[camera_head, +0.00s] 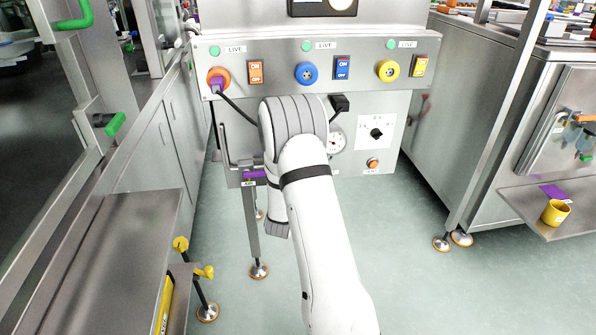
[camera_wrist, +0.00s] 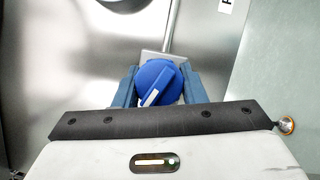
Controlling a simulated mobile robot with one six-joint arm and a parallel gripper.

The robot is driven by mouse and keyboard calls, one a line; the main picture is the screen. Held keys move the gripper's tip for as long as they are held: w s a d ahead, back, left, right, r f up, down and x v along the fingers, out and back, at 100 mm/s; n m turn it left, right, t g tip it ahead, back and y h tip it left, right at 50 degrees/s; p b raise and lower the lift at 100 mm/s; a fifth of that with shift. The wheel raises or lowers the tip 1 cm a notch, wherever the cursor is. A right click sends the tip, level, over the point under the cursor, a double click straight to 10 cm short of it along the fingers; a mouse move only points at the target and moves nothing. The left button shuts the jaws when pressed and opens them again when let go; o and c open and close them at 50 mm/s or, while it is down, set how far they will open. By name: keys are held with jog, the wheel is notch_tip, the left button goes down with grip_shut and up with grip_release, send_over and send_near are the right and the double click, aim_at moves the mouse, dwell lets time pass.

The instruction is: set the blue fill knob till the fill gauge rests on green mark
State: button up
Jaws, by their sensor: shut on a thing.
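The blue fill knob (camera_wrist: 156,80) shows in the wrist view, round with a raised grip bar and a white pointer line toward the lower left. My gripper (camera_wrist: 159,76) is shut on it, one blue finger on each side. In the head view my white arm hides the knob and the gripper. A round white gauge (camera_head: 337,142) shows partly behind my arm on the steel panel; I cannot tell whether it is the fill gauge. Its needle and any green mark are too small to read.
The panel (camera_head: 290,50) above carries orange, blue and yellow sockets with switches. A black cable (camera_head: 237,111) runs from the orange socket behind my arm. A black selector knob (camera_head: 376,133) and an orange button (camera_head: 373,163) sit to the right.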

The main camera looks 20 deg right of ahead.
jog(key=o, duration=1)
jog(key=shift+a, duration=0.1)
jog(key=p+v, duration=0.1)
jog(key=v, duration=0.6)
jog(key=shift+s+a+p, duration=0.2)
jog(key=shift+s+p, duration=0.1)
jog(key=shift+p, duration=0.05)
